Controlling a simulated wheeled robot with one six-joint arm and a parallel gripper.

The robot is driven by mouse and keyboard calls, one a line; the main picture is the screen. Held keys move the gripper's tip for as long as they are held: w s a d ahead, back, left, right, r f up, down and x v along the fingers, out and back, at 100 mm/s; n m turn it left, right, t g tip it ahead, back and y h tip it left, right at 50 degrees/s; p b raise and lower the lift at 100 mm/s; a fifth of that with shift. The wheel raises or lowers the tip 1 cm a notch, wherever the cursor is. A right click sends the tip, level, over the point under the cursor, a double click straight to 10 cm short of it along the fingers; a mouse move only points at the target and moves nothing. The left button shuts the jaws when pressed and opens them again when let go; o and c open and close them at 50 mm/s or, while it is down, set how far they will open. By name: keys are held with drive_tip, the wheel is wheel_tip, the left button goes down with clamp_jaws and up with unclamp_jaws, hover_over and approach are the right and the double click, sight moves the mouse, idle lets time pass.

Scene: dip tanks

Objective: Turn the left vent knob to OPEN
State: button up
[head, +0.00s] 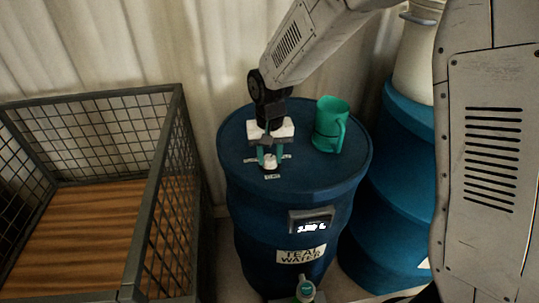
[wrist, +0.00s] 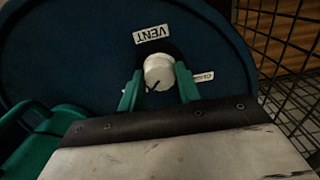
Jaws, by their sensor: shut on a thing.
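The white vent knob (wrist: 158,72) sits on top of the blue barrel, with a dark pointer line on its face. A "VENT" label (wrist: 151,34) lies beside it and reads upside down in the wrist view. Another small label (wrist: 196,78) is partly hidden by a finger. My gripper (wrist: 160,86) has its green fingers on both sides of the knob, shut on it. In the head view my gripper (head: 270,158) points down at the knob (head: 270,160) on the barrel lid. I cannot read where the pointer stands against the OPEN mark.
A green mug (head: 330,125) stands on the same blue barrel (head: 290,190), right of my gripper. A wire-mesh crate (head: 155,190) is at the left. Another blue barrel (head: 385,220) bearing a pale container (head: 418,60) stands at the right. A small bottle-like thing (head: 305,289) is in front, below.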

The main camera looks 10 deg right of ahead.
sight(270, 158)
drive_tip(key=shift+r, duration=0.1)
drive_tip(key=o, duration=1)
wheel_tip(270, 158, up, 8)
drive_tip(key=shift+f, duration=0.15)
